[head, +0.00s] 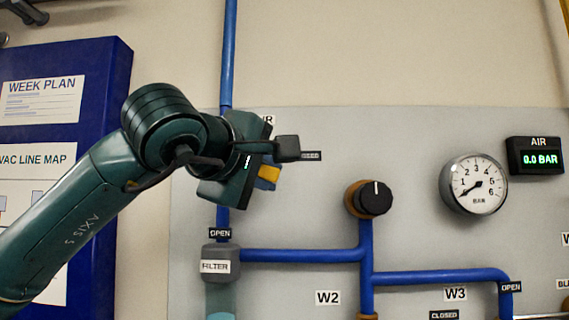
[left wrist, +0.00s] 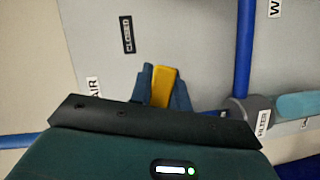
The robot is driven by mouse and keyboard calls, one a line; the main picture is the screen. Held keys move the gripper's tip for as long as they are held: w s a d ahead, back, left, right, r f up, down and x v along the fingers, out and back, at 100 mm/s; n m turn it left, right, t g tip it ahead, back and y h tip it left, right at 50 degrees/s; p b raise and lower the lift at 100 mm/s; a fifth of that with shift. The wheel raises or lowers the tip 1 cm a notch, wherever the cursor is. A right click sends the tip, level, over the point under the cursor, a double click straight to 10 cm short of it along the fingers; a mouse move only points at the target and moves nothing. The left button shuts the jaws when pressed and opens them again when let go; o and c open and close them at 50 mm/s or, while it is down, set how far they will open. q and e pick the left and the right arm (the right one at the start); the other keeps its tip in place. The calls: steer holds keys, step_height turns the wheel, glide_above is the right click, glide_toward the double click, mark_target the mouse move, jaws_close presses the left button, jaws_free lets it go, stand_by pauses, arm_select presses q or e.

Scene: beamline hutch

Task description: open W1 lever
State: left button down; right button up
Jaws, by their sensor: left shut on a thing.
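A yellow lever handle (head: 268,174) sits at the wall panel by the vertical blue pipe. My left gripper (head: 272,163) is shut on it, and its body hides the valve and the lever's root. In the left wrist view the yellow handle (left wrist: 163,86) lies between the two fingers of the gripper (left wrist: 162,88). The handle sticks out to the right of the pipe, near a partly covered CLOSED tag (head: 311,156). An OPEN tag (head: 220,233) is below. The label above is mostly hidden, and I cannot read W1 on it. My right gripper is not in view.
A grey panel (head: 420,150) carries a black knob (head: 375,198), a round gauge (head: 475,184) and an AIR display (head: 535,157) reading 0.0 BAR. A filter (head: 221,262) and blue pipes lie below. A blue board (head: 108,70) stands at the left behind my arm.

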arm_select(q)
steer(key=a+f+m+y+p, duration=0.1)
steer(key=a+m, duration=0.1)
steer(key=m, duration=0.1)
steer(key=a+f+m+g+y+p, duration=0.1)
steer(key=a+f+m+y+p, duration=0.1)
steer(key=m, duration=0.1)
steer(key=a+f+m+y+p, duration=0.1)
steer(key=f+m+y, duration=0.1)
steer(key=m, duration=0.1)
steer(key=shift+a+g+p, duration=0.35)
steer(key=shift+a+g, duration=0.05)
steer(key=shift+a+m+y+p, duration=0.35)
steer(key=shift+a+m+y, duration=0.25)
steer(key=shift+a+m, duration=0.1)
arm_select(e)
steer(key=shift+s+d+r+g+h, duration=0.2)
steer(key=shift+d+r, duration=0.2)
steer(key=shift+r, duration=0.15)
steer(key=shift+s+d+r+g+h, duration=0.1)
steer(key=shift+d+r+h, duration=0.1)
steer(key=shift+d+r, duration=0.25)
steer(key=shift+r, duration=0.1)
arm_select(q)
steer(key=c, duration=1.3)
jaws_free()
steer(key=shift+f, duration=0.1)
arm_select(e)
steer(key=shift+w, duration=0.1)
